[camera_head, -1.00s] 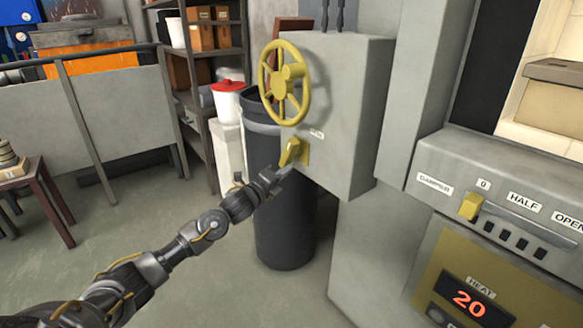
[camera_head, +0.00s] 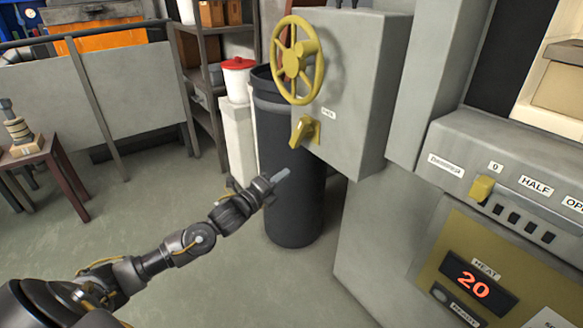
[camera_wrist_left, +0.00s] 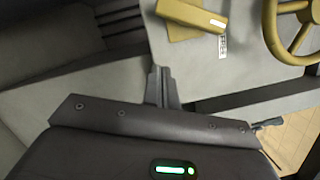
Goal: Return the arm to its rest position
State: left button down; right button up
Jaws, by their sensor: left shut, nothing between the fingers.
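My left gripper (camera_head: 283,174) is shut and empty, in front of the dark bin and below the yellow lever. In the left wrist view its shut fingers (camera_wrist_left: 161,87) point toward the grey box. The yellow lever (camera_head: 304,130) sits low on the side of the grey box; it also shows in the left wrist view (camera_wrist_left: 192,14). The gripper is apart from the lever. My right gripper is not in view.
A yellow handwheel (camera_head: 297,60) is mounted on the grey box (camera_head: 365,90). The dark bin (camera_head: 292,210) stands below it. A control panel with a damper slider (camera_head: 482,188) and a heat display reading 20 (camera_head: 466,277) is at right. Open floor (camera_head: 90,240) lies at left.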

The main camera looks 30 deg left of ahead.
pick_arm(q)
jog(key=shift+s+a, duration=0.15)
jog(key=shift+s, duration=0.4)
